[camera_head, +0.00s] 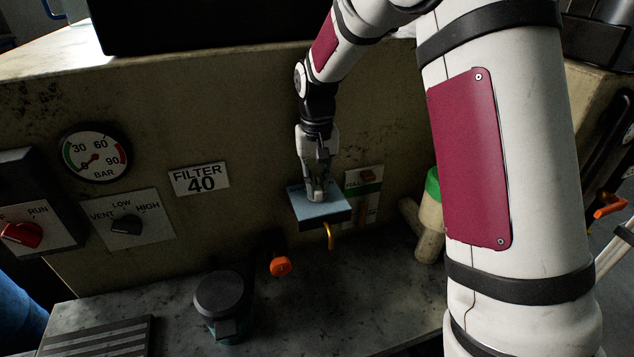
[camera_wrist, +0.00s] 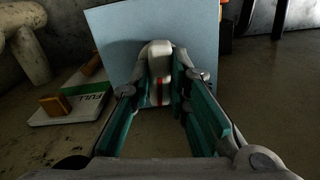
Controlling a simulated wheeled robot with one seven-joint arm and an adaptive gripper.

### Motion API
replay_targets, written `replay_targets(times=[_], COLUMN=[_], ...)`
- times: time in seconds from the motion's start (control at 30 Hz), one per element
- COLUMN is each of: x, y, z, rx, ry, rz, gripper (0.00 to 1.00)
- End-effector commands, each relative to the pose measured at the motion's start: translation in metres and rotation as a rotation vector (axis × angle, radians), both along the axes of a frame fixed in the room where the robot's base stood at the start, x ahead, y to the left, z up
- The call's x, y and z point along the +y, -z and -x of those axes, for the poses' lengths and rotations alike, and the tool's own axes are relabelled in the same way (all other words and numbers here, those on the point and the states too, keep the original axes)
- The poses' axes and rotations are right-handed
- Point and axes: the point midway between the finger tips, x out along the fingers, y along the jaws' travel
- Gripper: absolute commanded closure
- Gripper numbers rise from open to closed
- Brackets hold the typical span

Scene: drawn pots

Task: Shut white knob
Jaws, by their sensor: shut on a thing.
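The white knob (camera_wrist: 158,62) is rounded with a red stripe down its near face. It sits on a light blue panel, whose plain face (camera_wrist: 110,30) stands behind it in the wrist view. In the head view the panel (camera_head: 338,209) sticks out from the machine's front, and my gripper (camera_head: 317,188) reaches down onto it, mostly hiding the knob. In the wrist view the fingers of my gripper (camera_wrist: 161,80) lie on both sides of the knob and are shut on it. Any marks under the knob are hidden.
A brass hook (camera_head: 329,236) hangs below the panel. An orange handle (camera_head: 281,266) and a dark round-lidded pot (camera_head: 220,300) are lower left. A small plate with an orange switch (camera_wrist: 55,104) is beside the panel. A green-capped pipe (camera_head: 431,207) is to the right.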

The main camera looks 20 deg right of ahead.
Motion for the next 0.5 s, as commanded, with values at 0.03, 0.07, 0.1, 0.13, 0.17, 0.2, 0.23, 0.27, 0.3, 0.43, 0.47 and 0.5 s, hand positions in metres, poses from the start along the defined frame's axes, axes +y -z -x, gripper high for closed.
replay_targets(times=[0.03, 0.07, 0.1, 0.13, 0.17, 0.2, 0.23, 0.27, 0.3, 0.43, 0.47, 0.5], x=[-0.0001, -0.0001, 0.0001, 0.0002, 0.0002, 0.0001, 0.0, 0.0001, 0.0003, 0.0006, 0.0005, 0.0007], y=[-0.0003, -0.0004, -0.0004, -0.0004, -0.0004, -0.0004, -0.0005, -0.0005, -0.0005, -0.0006, -0.0007, -0.0007], z=[-0.0001, -0.0001, -0.0001, -0.0001, 0.0, -0.0001, -0.0001, 0.0, -0.0001, 0.0001, 0.0001, 0.0001], rx=[0.0, 0.0, 0.0, 0.0, 0.0, 0.0, 0.0, 0.0, 0.0, -0.001, -0.001, -0.001], ry=[-0.044, -0.073, -0.111, -0.139, -0.167, -0.205, -0.233, -0.262, -0.3, -0.423, -0.45, -0.487], rz=[0.0, -0.001, -0.001, -0.001, -0.001, 0.0, 0.0, 0.0, 0.0, -0.001, -0.001, 0.0], gripper=[1.0, 1.0, 1.0, 1.0, 1.0, 1.0, 1.0, 1.0, 1.0, 1.0, 1.0, 1.0])
